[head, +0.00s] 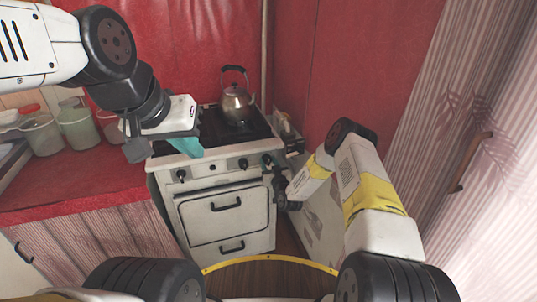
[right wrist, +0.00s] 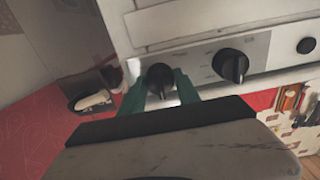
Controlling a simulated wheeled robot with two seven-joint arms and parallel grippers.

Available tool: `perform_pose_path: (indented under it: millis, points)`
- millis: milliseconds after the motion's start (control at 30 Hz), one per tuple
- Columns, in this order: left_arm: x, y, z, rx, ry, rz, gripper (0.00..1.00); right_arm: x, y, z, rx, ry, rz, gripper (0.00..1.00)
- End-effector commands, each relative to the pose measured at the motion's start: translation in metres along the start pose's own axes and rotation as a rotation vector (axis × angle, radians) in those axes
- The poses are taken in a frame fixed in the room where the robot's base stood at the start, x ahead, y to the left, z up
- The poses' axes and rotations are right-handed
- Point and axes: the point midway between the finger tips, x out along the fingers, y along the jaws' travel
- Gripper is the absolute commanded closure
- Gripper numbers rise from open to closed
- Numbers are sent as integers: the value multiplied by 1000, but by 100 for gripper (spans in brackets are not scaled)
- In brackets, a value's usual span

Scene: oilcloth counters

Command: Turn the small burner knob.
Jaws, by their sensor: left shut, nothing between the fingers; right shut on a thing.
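The white stove (head: 222,178) has a row of dark knobs along its front panel. My right gripper (head: 269,163) is at the rightmost knob in the head view. In the right wrist view its teal fingers are on both sides of this dark knob (right wrist: 160,78) and shut on it. A larger-looking dark knob (right wrist: 230,65) sits beside it, apart from the fingers; it also shows in the head view (head: 243,164). My left gripper (head: 190,147) is shut and empty above the stove's front left edge. Which burner the gripped knob serves cannot be told.
A metal kettle (head: 236,104) stands on the dark cooktop at the back. Several jars (head: 77,126) stand on the red counter (head: 85,178) at the left. A red wall (head: 330,80) rises behind and to the right. Open floor is in front of the stove.

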Motion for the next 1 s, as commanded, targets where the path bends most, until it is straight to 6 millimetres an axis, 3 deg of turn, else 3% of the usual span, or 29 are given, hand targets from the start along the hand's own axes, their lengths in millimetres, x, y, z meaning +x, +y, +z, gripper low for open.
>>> perform_pose_path:
  millis: [367,1000]
  points:
    - [0,0,0,0,0,0,100,0,1,0,94,0,1,100]
    - [0,0,0,0,0,0,100,-1,1,1,598,-1,2,100]
